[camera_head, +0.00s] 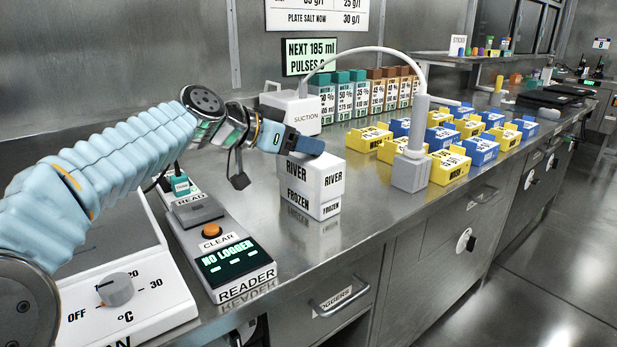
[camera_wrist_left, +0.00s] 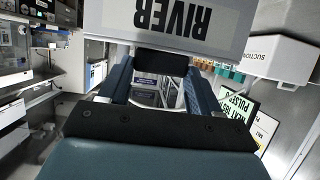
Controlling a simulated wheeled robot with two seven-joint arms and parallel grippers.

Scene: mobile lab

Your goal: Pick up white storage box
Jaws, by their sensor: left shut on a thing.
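The white storage box (camera_head: 318,188), lettered RIVER and FROZEN, is upright at the front of the steel counter. It also fills the top of the left wrist view (camera_wrist_left: 175,20), with its lettering upside down. My left gripper (camera_head: 305,146) comes in from the left at the box's top edge and is shut on the box. In the left wrist view the gripper's fingers (camera_wrist_left: 155,70) reach up to the box, with a dark piece between them. I cannot tell whether the box's underside touches the counter. My right gripper is not in view.
A reader (camera_head: 215,245) showing NO LOGGER stands left of the box. A white suction unit (camera_head: 291,110) is behind it, its hose arching to a grey stand (camera_head: 410,172). Yellow and blue boxes (camera_head: 448,165) stand farther right. Bare steel counter (camera_head: 368,205) lies right of the box.

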